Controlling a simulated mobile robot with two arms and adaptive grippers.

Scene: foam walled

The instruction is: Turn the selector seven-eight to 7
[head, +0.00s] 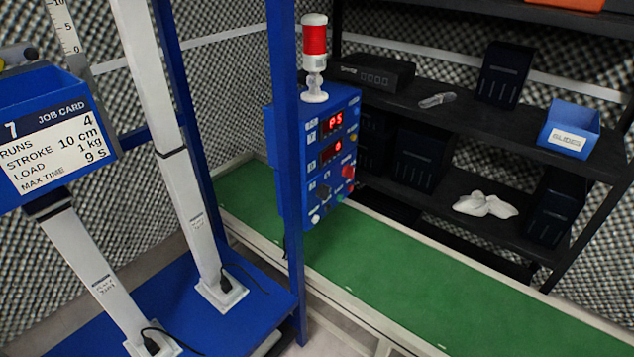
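A blue control panel (332,160) hangs beside a blue upright post, facing right. It has two red displays; the upper one (333,121) seems to read P5 and the lower one (333,150) seems to read 0. Below them are a dark knob (322,193), a red button (348,171) and a pale round knob (316,216). The panel's labels are too small to read, so I cannot tell which control is the selector seven-eight or where it points. Neither of my grippers is in view.
A red-and-white lamp (315,45) stands on the panel. A job card (50,145) hangs at left, near white columns on a blue base (220,310). A green strip (430,280) runs below the panel. Black shelves (470,120) hold dark bins and a blue bin (570,128).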

